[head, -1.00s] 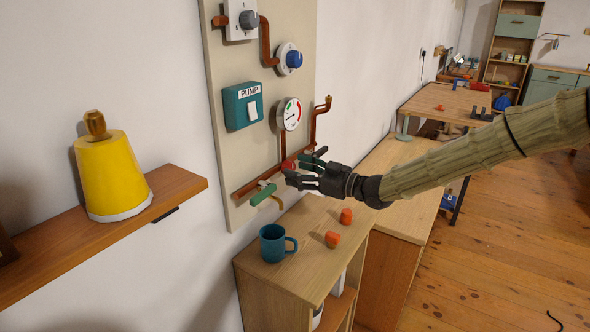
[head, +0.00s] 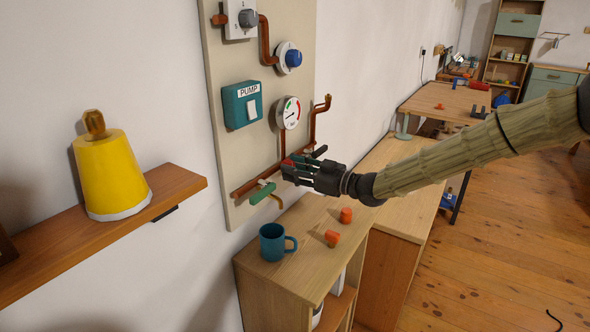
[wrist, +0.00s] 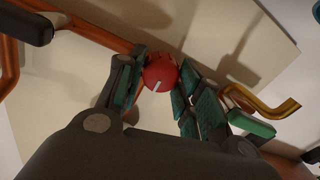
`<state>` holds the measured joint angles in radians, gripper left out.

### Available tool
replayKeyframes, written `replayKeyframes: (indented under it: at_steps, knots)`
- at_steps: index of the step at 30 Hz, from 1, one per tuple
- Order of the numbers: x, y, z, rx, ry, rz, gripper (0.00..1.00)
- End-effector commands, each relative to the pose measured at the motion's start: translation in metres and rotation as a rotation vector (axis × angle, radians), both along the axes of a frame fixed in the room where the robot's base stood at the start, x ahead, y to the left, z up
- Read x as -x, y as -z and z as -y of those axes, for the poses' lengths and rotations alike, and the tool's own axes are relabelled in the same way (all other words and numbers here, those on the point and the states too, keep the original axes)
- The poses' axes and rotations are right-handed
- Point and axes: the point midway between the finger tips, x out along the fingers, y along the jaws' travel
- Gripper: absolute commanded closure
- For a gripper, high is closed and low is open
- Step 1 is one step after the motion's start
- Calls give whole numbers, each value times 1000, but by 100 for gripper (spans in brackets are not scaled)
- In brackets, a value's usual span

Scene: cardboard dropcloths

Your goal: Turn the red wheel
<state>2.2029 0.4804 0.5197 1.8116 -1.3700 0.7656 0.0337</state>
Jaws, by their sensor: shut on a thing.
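The red wheel (wrist: 160,72) is a round knob with a short white mark, on the copper pipe low on the wall panel. In the wrist view it sits between the two teal-padded fingers of my gripper (wrist: 158,88), which is shut on it. In the head view my gripper (head: 290,172) reaches the panel from the right, and only a small red edge of the wheel (head: 287,162) shows beside the fingers.
A green-handled tap (head: 262,194) is just left of my gripper, and a dark handle (head: 319,151) is just right. The gauge (head: 288,113) and pump switch (head: 242,105) are above. A blue mug (head: 273,243) and two orange pieces (head: 332,238) stand on the cabinet below.

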Motion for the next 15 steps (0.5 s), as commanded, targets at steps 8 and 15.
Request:
replayKeyframes:
  at_steps: [8, 15]
  knots:
    - [0, 2, 0, 66, 0, 97, 88]
    - [0, 3, 0, 179, 0, 265, 88]
